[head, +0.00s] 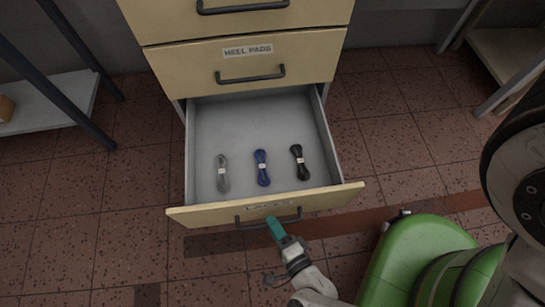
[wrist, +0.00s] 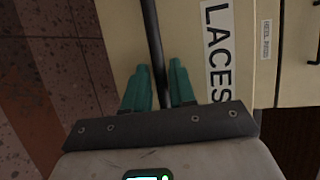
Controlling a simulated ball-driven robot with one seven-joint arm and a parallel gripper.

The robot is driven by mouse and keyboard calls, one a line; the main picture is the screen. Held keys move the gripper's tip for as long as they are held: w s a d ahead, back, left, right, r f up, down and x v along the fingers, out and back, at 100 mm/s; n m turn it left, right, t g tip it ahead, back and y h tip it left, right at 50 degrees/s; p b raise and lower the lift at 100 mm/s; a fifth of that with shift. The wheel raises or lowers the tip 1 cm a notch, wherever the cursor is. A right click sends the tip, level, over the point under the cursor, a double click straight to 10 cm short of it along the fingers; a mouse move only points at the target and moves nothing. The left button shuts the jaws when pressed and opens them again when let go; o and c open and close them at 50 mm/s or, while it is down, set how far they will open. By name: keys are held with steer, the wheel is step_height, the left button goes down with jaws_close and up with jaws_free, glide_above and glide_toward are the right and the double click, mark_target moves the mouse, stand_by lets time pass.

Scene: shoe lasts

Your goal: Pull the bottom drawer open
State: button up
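The bottom drawer (head: 205,120) stands pulled well out of the cabinet, its grey inside in plain view. Its cream front carries a "LACES" label, partly hidden in the head view and plain in the wrist view (wrist: 219,55). A dark bar handle (head: 252,222) runs along the front. My gripper (head: 273,224) is at the handle's middle. In the wrist view the handle bar (wrist: 152,35) passes between the two teal fingers of my gripper (wrist: 159,75). The fingers are apart, with a narrow gap showing beside the bar, so they look open around it.
Grey (head: 223,174), blue (head: 262,168) and black (head: 299,162) lace bundles lie in the drawer. The "HEEL PADS" drawer (head: 310,62) above is shut. Shelving (head: 50,105) stands at left and more (head: 505,55) at right. My green base is at lower right. Tiled floor left of the drawer is clear.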

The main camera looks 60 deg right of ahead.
steer(key=p+v, duration=0.1)
steer(key=v, duration=0.8)
steer(key=shift+s+a, duration=0.2)
steer(key=shift+s, duration=0.1)
steer(key=shift+r, duration=0.1)
